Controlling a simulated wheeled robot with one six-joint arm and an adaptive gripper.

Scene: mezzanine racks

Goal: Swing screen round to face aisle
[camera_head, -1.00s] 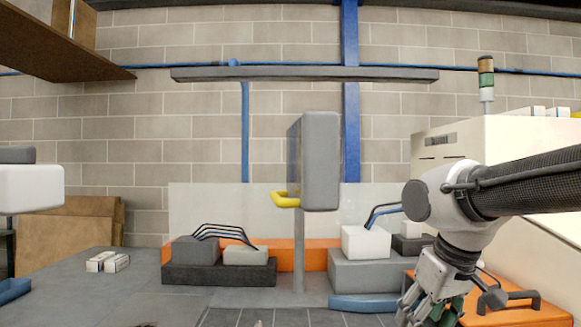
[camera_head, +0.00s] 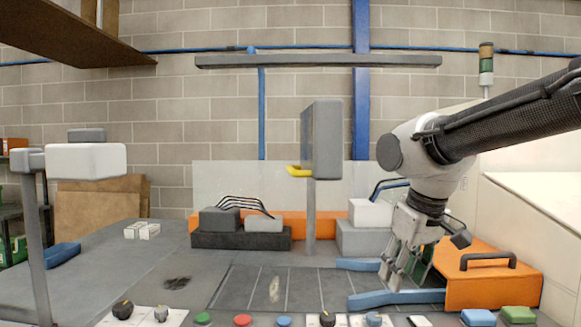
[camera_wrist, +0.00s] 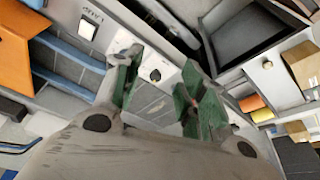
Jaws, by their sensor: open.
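The screen (camera_head: 327,140) is a grey slab on a thin grey post (camera_head: 311,220) at the back of the bench. It stands nearly edge-on in the head view, its broad dark side turned to the left. A yellow handle (camera_head: 299,171) sticks out to the left from its lower edge. My gripper (camera_head: 391,285) points down at the right of the bench, well below and right of the screen, and touches nothing that I can make out. In the wrist view its green-padded fingers (camera_wrist: 160,90) are apart and empty. The screen does not show in the wrist view.
An orange box (camera_head: 490,285) with a black handle stands right of my gripper. Blue rails (camera_head: 395,298) lie by it. Grey and white boxes with cables (camera_head: 235,225) stand behind. Knobs and buttons (camera_head: 243,320) line the front. A lamp-like white head (camera_head: 87,160) stands left.

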